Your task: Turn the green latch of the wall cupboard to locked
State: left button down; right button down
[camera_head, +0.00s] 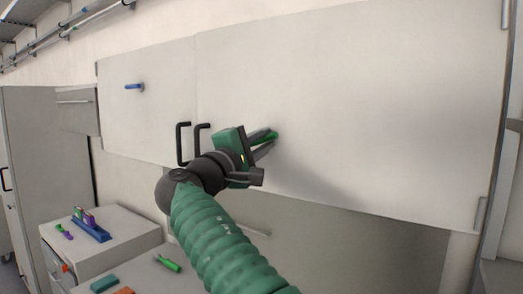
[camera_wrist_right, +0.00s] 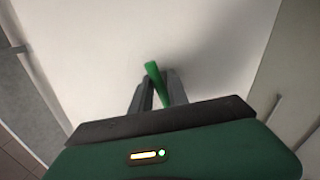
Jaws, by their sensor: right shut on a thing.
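The green latch (camera_head: 272,135) is on the right door of the white wall cupboard (camera_head: 380,110), right of the black handles. In the right wrist view the latch (camera_wrist_right: 153,72) shows as a green bar, slightly tilted, between my fingers. My right gripper (camera_head: 264,142) is shut on it, with its fingers up against the door; it also shows in the right wrist view (camera_wrist_right: 158,92). The gripper hides part of the latch in the head view. A blue latch (camera_head: 134,86) sits on the left door. My left gripper is not in view.
Two black door handles (camera_head: 183,144) stand out just left of my gripper. Below are white cabinets (camera_head: 120,222) holding a blue rack (camera_head: 92,226) with coloured pieces, a green tool (camera_head: 167,264) and a teal block (camera_head: 104,283). A grey upright frames the right side.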

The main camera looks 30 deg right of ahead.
jog(key=shift+a+f, duration=0.1)
jog(key=shift+f, duration=0.35)
dwell(0.8)
jog(key=c, duration=1.6)
grip_release()
jog(key=shift+o, duration=1)
jog(key=shift+s, duration=0.1)
jog(key=shift+r, duration=0.15)
jog(key=b+v, duration=0.4)
jog(key=v, duration=1.2)
jog(key=shift+s+a, duration=0.15)
jog(key=shift+a, duration=0.2)
jog(key=shift+o, duration=0.2)
